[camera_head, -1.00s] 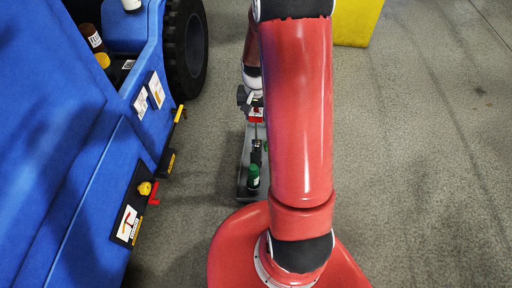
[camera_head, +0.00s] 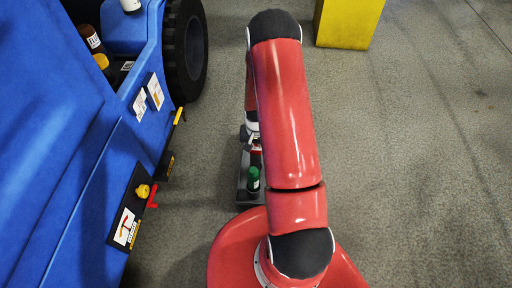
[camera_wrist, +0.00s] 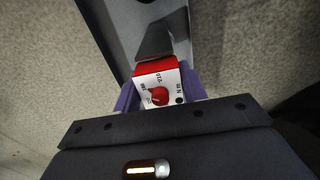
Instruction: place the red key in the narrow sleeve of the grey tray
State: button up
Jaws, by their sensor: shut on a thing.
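My gripper (camera_wrist: 160,92) is shut on a red block with a white, marked face and a red knob, which I take for the red key (camera_wrist: 159,72). Its purple fingers are on either side of it. The grey tray (camera_wrist: 121,40) lies beyond the block in the wrist view, with a dark wedge-shaped part right by the block's far edge. Whether the block touches the tray or is in the narrow sleeve cannot be told. In the head view the tray (camera_head: 242,186) is on the floor, partly hidden by my arm, and the held block is a small red patch.
A green-capped bottle (camera_head: 253,181) stands on the tray's near part. A yellow block (camera_head: 345,22) stands behind. Floor at right is clear.

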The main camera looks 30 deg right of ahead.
jog(key=shift+f, duration=0.1)
jog(key=o, duration=1.3)
jog(key=shift+c, duration=0.2)
